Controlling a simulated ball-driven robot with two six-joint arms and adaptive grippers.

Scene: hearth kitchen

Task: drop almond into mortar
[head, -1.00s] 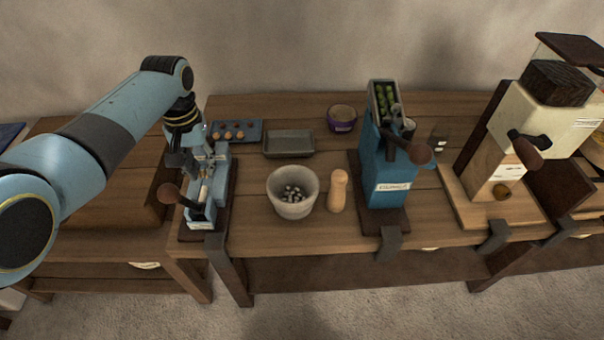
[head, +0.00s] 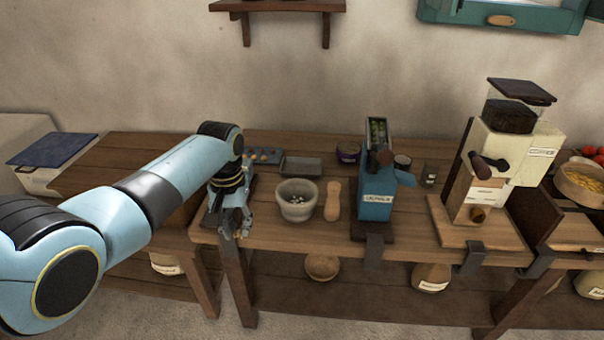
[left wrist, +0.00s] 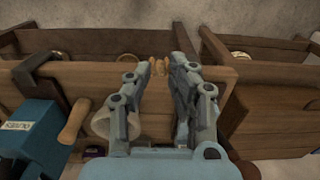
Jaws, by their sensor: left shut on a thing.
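My left gripper (head: 236,234) is at the front edge of the table, left of and in front of the mortar. In the left wrist view my left gripper (left wrist: 160,64) is shut on a small brown piece, which looks like the almond (left wrist: 159,68). The pale stone mortar (head: 297,212) stands upright, with several small dark and light pieces inside. It also shows in the left wrist view (left wrist: 102,122), partly hidden by a finger. The almond is apart from the mortar. My right gripper is not in view.
A wooden pestle (head: 332,201) stands just right of the mortar. A blue grinder (head: 375,207) and a cream coffee grinder (head: 510,155) are farther right. A grey tray (head: 301,167) and a blue tray of several pieces (head: 263,156) lie behind. A bowl (head: 322,267) sits on the lower shelf.

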